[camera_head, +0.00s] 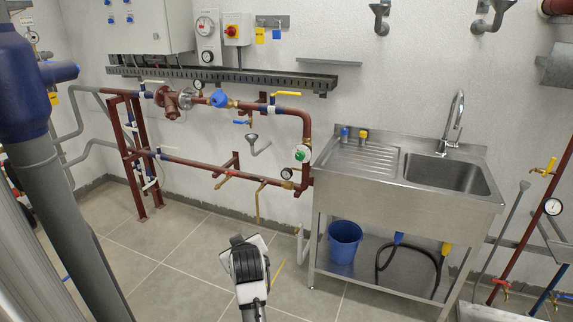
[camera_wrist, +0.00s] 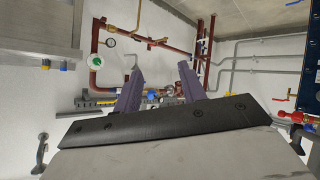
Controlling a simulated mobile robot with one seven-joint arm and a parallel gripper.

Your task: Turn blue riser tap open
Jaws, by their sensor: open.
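A blue riser pipe (camera_head: 543,293) shows at the lower right corner of the head view. A small blue tap handle (camera_head: 564,296) sits beside it, partly cut off by the picture's edge, so its exact angle is hard to tell. My wrist (camera_head: 248,264) is at the lower middle of the head view, over the floor, far left of this riser. In the wrist view my gripper (camera_wrist: 158,76) is open, its two fingers apart with nothing between them. The blue riser tap cannot be made out in the wrist view.
A steel sink unit (camera_head: 405,188) stands between my wrist and the riser, with a blue bucket (camera_head: 344,242) beneath. A red riser (camera_head: 528,225) with a red-handled tap (camera_head: 501,284) and gauge (camera_head: 553,206) stands beside the blue one. Red pipework (camera_head: 225,170) lines the wall. Tiled floor (camera_head: 190,260) is clear.

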